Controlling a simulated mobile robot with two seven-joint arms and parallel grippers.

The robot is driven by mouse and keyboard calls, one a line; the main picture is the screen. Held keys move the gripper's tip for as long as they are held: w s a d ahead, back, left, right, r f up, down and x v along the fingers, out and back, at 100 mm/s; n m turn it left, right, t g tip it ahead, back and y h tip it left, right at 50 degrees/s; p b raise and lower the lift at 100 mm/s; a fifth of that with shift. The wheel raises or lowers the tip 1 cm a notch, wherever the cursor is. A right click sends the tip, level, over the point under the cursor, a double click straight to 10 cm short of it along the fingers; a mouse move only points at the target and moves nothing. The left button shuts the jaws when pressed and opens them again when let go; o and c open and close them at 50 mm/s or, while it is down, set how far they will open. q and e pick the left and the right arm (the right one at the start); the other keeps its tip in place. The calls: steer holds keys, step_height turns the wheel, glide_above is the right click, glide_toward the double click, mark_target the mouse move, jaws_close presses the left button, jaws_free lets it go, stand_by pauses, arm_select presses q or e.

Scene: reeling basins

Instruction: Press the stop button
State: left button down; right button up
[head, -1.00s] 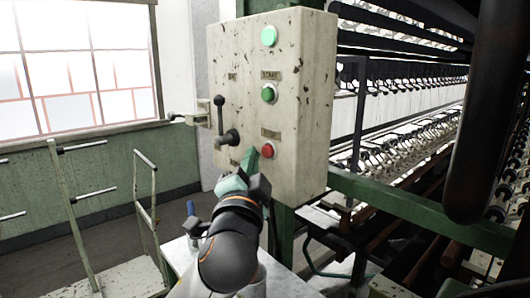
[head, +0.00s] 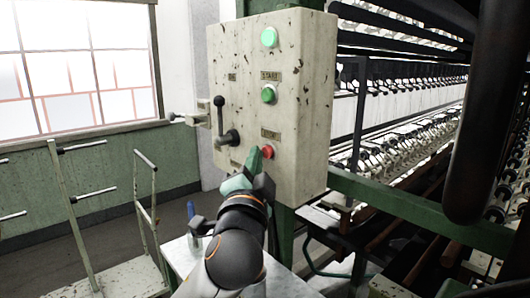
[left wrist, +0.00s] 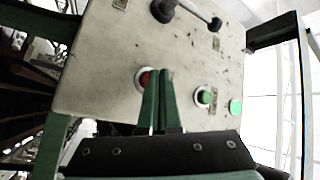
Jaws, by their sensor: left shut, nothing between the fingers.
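The red stop button (head: 267,153) is low on the front of a worn cream control box (head: 312,150), under a small label plate. The left gripper (head: 256,158) is shut and empty, its green fingers just left of the red button in the head view. In the left wrist view the closed fingertips (left wrist: 163,72) overlap the right part of the red button (left wrist: 144,79). I cannot tell whether they touch it. My right gripper is not in view.
Above the red button are a green start button (head: 268,94) and a green lamp (head: 269,37). A dark lever (head: 220,115) sticks out at the box's left. A reeling machine (head: 420,140) stands to the right. A cart frame (head: 146,205) is at the left.

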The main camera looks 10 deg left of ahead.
arm_select(q)
steer(key=shift+w+d, duration=0.3)
steer(key=shift+w, duration=0.05)
stand_by(0.7)
steer(key=shift+s+a, duration=0.1)
steer(key=shift+s, duration=0.05)
stand_by(0.3)
steer(key=shift+s+a, duration=0.45)
steer(key=shift+s, duration=0.1)
steer(key=s+a, duration=0.1)
steer(key=s, duration=0.1)
steer(key=s+a+p, duration=0.1)
steer(key=s+a, duration=0.1)
stand_by(0.4)
steer(key=shift+f, duration=0.1)
stand_by(0.4)
